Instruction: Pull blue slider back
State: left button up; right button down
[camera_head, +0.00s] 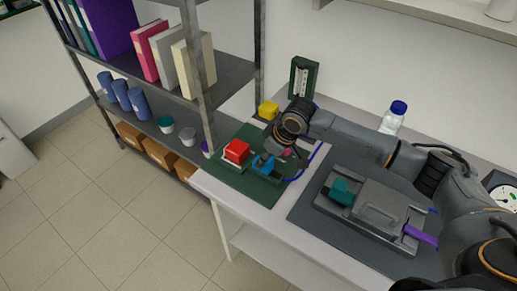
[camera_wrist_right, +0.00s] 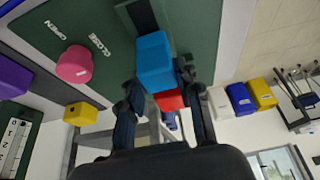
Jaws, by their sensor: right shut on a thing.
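The blue slider (camera_head: 262,164) is a block on the green panel (camera_head: 232,177) at the left end of the table. My right gripper (camera_head: 270,154) reaches down over it from the right. In the right wrist view the blue slider (camera_wrist_right: 154,58) is between the fingertips (camera_wrist_right: 160,86), and the gripper is shut on it. A red block (camera_head: 236,151) stands just left of it. In the wrist view the red block (camera_wrist_right: 170,99) shows partly behind the blue one. My left gripper is not in view.
A pink knob (camera_wrist_right: 75,64) stands beside the OPEN and CLOSE lettering. A yellow block (camera_head: 268,110) is farther back. A grey device (camera_head: 385,207) with a teal block lies on the dark mat. A bottle (camera_head: 394,117) stands behind; a shelf (camera_head: 150,80) rises at left.

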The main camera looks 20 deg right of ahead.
jog(key=shift+s+f, duration=0.1)
jog(key=shift+f, duration=0.05)
jog(key=c, duration=0.9)
grip_release()
jog(key=shift+s+d, duration=0.1)
jog(key=shift+r, duration=0.3)
jog(key=v, duration=1.1)
jog(key=shift+s+d+r, duration=0.1)
jog(key=shift+d+r, duration=0.1)
jog(key=shift+r, duration=0.1)
